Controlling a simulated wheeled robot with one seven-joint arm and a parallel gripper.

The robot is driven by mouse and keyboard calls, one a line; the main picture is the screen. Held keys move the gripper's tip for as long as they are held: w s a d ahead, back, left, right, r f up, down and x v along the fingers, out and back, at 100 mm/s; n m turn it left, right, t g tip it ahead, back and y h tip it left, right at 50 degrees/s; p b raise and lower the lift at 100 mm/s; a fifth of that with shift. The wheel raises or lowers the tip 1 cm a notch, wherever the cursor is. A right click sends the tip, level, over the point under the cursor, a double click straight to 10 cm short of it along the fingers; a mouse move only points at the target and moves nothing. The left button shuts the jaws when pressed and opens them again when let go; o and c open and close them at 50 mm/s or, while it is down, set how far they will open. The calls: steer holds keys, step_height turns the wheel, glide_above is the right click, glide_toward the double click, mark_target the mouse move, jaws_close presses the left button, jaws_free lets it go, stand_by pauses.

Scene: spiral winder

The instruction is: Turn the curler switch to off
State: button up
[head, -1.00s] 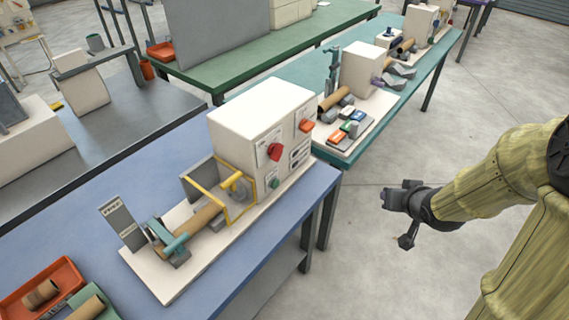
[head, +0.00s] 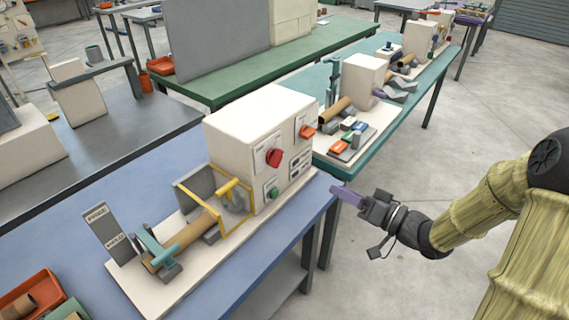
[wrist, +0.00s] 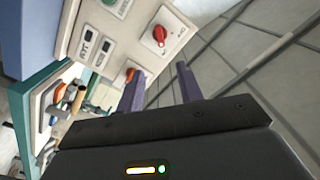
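The white control box (head: 235,140) of the winder stands on the blue table. A red rotary knob (head: 273,157) on a label plate is on its front panel, with an orange-red knob (head: 306,131) to the right and a green button (head: 273,192) below. The labels are too small to read, so I cannot tell which is the curler switch. My gripper (head: 337,190) is right of the panel, off the table edge, touching nothing. In the wrist view the two purple fingers (wrist: 160,68) are apart and empty, with the red knob (wrist: 159,34) and orange-red knob (wrist: 129,75) beyond them.
The winder's cardboard tube (head: 190,232), yellow guard frame (head: 238,220) and teal clamp (head: 153,248) are left of the box. A teal table (head: 340,168) with another machine stands behind. The floor (head: 400,288) right of the blue table is clear.

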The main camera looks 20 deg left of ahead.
mark_target(281, 160)
steer(key=shift+a, duration=0.1)
steer(key=x, duration=1.7)
steer(key=shift+w+a+p, duration=0.1)
steer(key=shift+w+p, duration=0.05)
steer(key=shift+p, duration=0.25)
jaws_close()
